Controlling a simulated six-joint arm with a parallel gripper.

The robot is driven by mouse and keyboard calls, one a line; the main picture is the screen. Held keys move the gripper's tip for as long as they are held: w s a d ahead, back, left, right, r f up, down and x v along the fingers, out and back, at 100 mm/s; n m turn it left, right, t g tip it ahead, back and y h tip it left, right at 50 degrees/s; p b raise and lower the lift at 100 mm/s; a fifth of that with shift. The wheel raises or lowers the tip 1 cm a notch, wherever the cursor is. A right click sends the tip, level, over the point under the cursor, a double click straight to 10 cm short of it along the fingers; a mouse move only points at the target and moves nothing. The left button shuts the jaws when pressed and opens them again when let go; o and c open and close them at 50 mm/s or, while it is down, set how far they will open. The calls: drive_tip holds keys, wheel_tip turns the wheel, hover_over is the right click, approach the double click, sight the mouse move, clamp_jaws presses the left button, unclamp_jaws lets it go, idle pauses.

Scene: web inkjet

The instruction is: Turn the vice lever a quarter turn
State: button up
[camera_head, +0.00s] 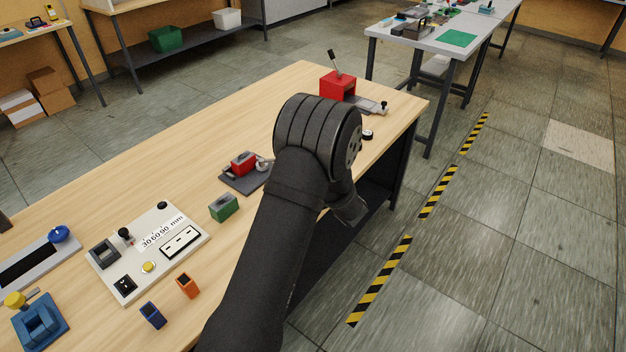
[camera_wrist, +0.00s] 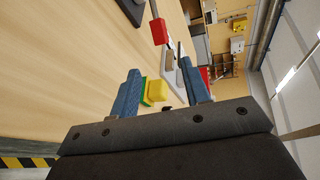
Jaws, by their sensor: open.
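A blue vice-like fixture (camera_head: 40,322) stands at the table's near left corner in the head view. A short bar with a yellow knob (camera_head: 15,300) sticks out of it; I take this as the vice and its lever. My gripper (camera_wrist: 158,70) is open in the wrist view, with its two blue-grey fingers apart. A yellow block-like thing (camera_wrist: 157,90) and a green one (camera_wrist: 143,87) show in the gap beyond the fingers, not visibly held. In the head view my arm hides the fingers, and the fixture is well to their left.
A control panel (camera_head: 105,267), a green block (camera_head: 223,207), an orange block (camera_head: 188,286) and a red fixture on a dark plate (camera_head: 238,184) share the wooden table (camera_head: 130,165). A red device (camera_head: 338,86) with an upright handle stands at the far end. The table's middle left is clear.

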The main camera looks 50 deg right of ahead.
drive_tip(key=shift+v, duration=0.9)
